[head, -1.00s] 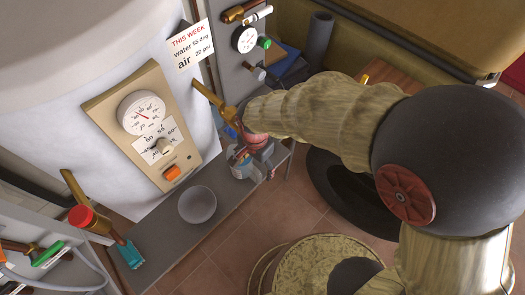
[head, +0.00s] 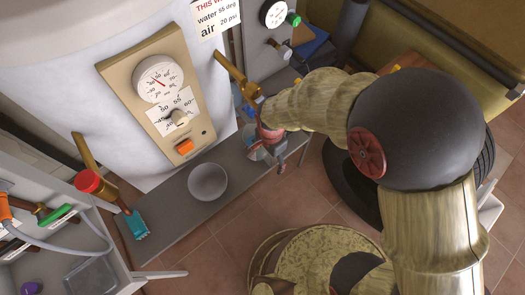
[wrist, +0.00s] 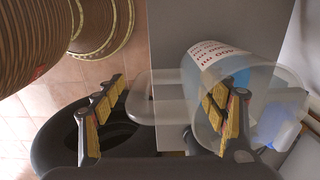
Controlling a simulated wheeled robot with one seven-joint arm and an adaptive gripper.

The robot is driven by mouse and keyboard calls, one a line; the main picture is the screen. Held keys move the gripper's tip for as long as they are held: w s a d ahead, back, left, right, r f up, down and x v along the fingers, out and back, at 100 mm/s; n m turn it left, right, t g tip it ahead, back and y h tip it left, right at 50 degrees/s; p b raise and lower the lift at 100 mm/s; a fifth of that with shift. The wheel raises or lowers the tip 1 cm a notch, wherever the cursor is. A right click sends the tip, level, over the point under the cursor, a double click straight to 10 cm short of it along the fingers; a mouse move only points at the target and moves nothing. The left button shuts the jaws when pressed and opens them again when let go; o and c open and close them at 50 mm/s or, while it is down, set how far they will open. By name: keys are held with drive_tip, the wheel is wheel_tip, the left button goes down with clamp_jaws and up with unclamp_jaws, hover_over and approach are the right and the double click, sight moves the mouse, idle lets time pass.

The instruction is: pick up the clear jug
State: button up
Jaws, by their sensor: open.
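The clear jug (wrist: 248,80) lies at the right of the wrist view, with its open mouth towards the camera and a white label with red print on its side. Its clear handle (wrist: 145,104) points left. My gripper (wrist: 167,88) is open. Its left finger is beyond the outer side of the handle, and its right finger overlaps the jug's mouth; I cannot tell whether that finger is inside. The handle shows between the fingers, with no grip visible. In the head view my gripper (head: 270,142) is by the grey shelf's right end and largely hides the jug.
A grey bowl (head: 208,182) stands on the grey shelf (head: 172,212) left of my gripper. The white boiler tank (head: 70,80) is behind, with a brass pipe (head: 232,70) close above my gripper. A teal-bristled brush (head: 137,225) is at the shelf's left end.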

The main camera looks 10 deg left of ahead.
drive_tip(key=c, duration=0.3)
drive_tip(key=c, duration=1.3)
